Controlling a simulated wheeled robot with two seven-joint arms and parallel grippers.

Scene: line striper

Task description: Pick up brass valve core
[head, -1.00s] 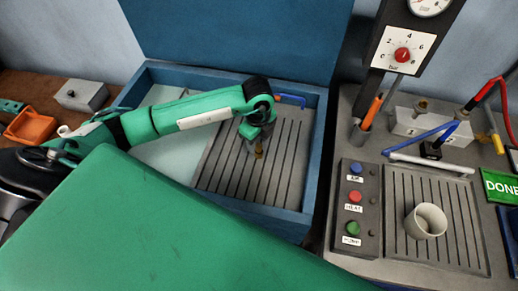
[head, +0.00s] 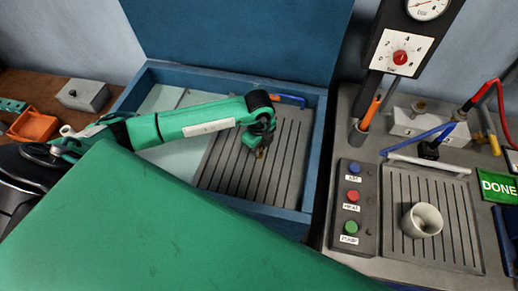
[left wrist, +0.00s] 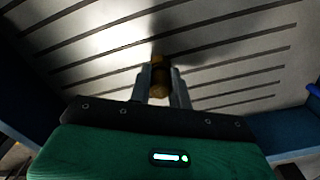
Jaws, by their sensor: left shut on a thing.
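The brass valve core (left wrist: 159,77) is a small brass-coloured cylinder between the two fingers of my left gripper (left wrist: 160,88) in the left wrist view. The gripper is shut on it. In the head view my left gripper (head: 258,146) is over the grooved grey plate in the blue box, with a small brass bit of the core (head: 260,153) showing at its tip. Whether the core touches the plate cannot be told for sure. My right gripper does not show.
The blue box (head: 313,150) has raised walls around the grooved plate (head: 225,170). A blue hooked tool (head: 290,98) lies at its back. To the right stand a panel with buttons (head: 351,205), a white cup (head: 422,220) on a grooved tray, and a gauge post (head: 400,58).

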